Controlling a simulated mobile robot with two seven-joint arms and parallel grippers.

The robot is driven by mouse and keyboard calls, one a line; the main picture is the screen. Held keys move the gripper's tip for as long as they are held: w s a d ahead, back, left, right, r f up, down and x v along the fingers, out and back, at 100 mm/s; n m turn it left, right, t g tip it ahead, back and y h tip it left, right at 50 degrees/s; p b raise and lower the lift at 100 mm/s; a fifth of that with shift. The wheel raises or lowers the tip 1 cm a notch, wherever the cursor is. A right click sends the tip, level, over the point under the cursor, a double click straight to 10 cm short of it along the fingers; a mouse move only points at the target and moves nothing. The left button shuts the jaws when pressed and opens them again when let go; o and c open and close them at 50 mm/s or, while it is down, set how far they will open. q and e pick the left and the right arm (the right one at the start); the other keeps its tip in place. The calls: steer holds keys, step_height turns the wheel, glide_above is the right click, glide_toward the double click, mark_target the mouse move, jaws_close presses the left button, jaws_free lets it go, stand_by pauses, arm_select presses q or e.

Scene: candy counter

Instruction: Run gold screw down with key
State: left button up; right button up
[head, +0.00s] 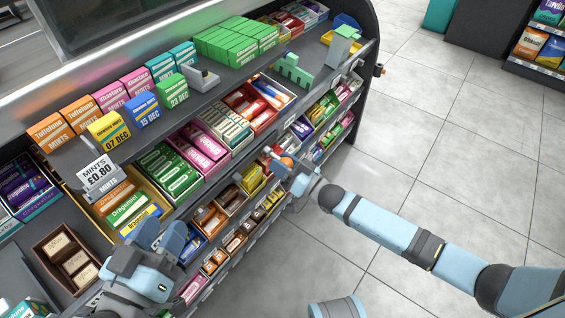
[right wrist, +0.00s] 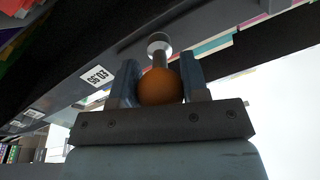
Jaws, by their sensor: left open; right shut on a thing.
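In the right wrist view my right gripper (right wrist: 159,85) is shut on a key with a round orange handle (right wrist: 160,88). The key's shaft points up to a pale round end piece (right wrist: 158,42) close under the dark shelf edge. In the head view my right gripper (head: 283,165) is at the front of the middle shelves, with the orange handle (head: 287,162) showing at its tips. I cannot make out a gold screw in either view; the contact at the key's end is unclear. My left gripper (head: 159,238) is open and empty, over the lower left shelves.
Sweet packets fill the tiered shelves. A price label (right wrist: 97,79) sits on the shelf edge left of my right gripper. The tiled floor (head: 450,130) on the right is clear.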

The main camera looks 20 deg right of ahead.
steer(key=m, duration=0.4)
steer(key=shift+m, duration=1.2)
steer(key=shift+m, duration=0.6)
steer(key=m, duration=0.5)
steer(key=shift+r+m, duration=0.15)
steer(key=shift+m, duration=0.25)
steer(key=shift+a, duration=0.1)
steer(key=shift+m, duration=0.6)
